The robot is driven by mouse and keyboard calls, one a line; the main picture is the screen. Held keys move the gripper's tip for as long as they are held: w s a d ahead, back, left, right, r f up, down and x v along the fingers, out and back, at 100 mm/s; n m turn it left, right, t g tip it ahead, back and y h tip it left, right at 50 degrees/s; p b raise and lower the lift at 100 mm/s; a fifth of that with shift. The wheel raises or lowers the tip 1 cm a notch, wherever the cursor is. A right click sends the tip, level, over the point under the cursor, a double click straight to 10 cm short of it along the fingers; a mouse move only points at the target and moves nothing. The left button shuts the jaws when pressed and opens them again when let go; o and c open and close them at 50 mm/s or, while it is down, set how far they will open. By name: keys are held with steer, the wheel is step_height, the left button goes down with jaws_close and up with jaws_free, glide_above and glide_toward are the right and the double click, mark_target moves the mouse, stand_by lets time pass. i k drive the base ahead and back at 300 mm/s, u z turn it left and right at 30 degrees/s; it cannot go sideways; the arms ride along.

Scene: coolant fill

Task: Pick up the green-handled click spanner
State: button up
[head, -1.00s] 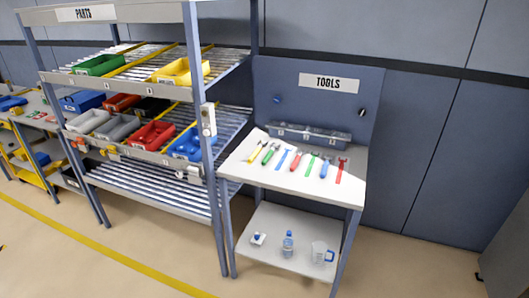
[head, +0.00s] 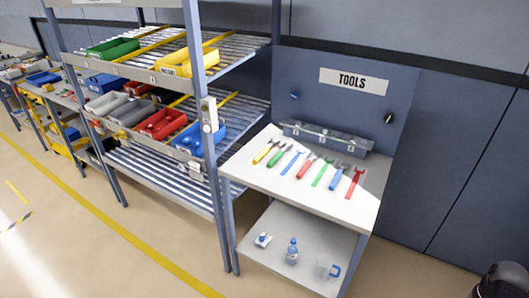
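Several hand tools lie in a row on the white top of the tools table (head: 260,180). Two have green handles: one (head: 280,156) is second from the left, between the yellow-handled tool (head: 265,152) and a blue one (head: 291,162). The other green-handled one (head: 320,175) lies between a red-handled tool (head: 306,166) and a blue-handled tool (head: 338,178). At this size I cannot tell which is the click spanner. A second red tool (head: 354,184) ends the row at right. My gripper is not in view.
A grey-blue lidded case (head: 327,138) stands behind the tools. The lower shelf holds a small white item (head: 263,240), a bottle (head: 292,251) and a jug (head: 325,267). The parts rack (head: 217,190) adjoins at left. Floor in front is clear. An unidentified dark object (head: 500,283) shows bottom right.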

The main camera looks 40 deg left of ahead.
mark_target(274, 159)
steer(key=u, duration=0.45)
steer(key=i, duration=0.6)
steer(key=u, duration=0.95)
steer(key=i, duration=0.7)
steer(key=u, duration=0.45)
